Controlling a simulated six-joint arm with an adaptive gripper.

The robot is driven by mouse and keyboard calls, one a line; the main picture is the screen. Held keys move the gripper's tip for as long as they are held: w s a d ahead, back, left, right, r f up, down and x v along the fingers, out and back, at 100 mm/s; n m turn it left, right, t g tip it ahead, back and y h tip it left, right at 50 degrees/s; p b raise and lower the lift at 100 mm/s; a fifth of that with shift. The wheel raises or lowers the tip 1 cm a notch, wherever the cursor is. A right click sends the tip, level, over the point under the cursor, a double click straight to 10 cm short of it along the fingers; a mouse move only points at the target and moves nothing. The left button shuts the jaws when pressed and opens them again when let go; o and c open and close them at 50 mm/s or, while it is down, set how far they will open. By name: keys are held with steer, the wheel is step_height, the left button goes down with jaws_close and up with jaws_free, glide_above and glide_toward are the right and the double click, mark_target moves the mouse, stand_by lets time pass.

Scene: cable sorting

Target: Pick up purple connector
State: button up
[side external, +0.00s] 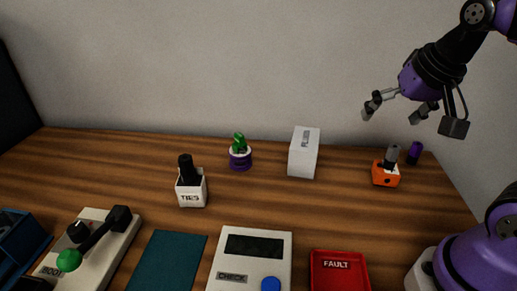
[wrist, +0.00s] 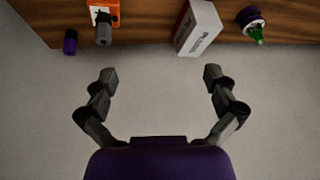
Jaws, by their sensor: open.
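The purple connector (side external: 415,152) is a small dark purple piece standing at the back right of the wooden table. It also shows in the wrist view (wrist: 70,42), near the table's edge at upper left. My gripper (side external: 410,108) is open and empty, raised above the back right of the table, apart from the connector. In the wrist view both fingers of my gripper (wrist: 160,78) are spread with only pale wall between them. The connector lies beyond the left finger there, outside the jaws.
An orange block with a grey connector (side external: 386,173) stands just left of the purple connector. A white box (side external: 303,152) and a cactus pot (side external: 240,159) stand further left. A red FAULT tray (side external: 338,283), a CHECK device (side external: 251,265) and a TIES cup (side external: 191,190) are nearer.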

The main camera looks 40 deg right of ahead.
steer(key=s+a+f+n+y, duration=0.1)
steer(key=a+f+n+y, duration=0.1)
steer(key=a+n, duration=0.4)
steer(key=shift+s+f+n+t, duration=0.2)
steer(key=shift+s+n+t, duration=0.1)
steer(key=shift+n, duration=0.3)
steer(key=c, duration=0.5)
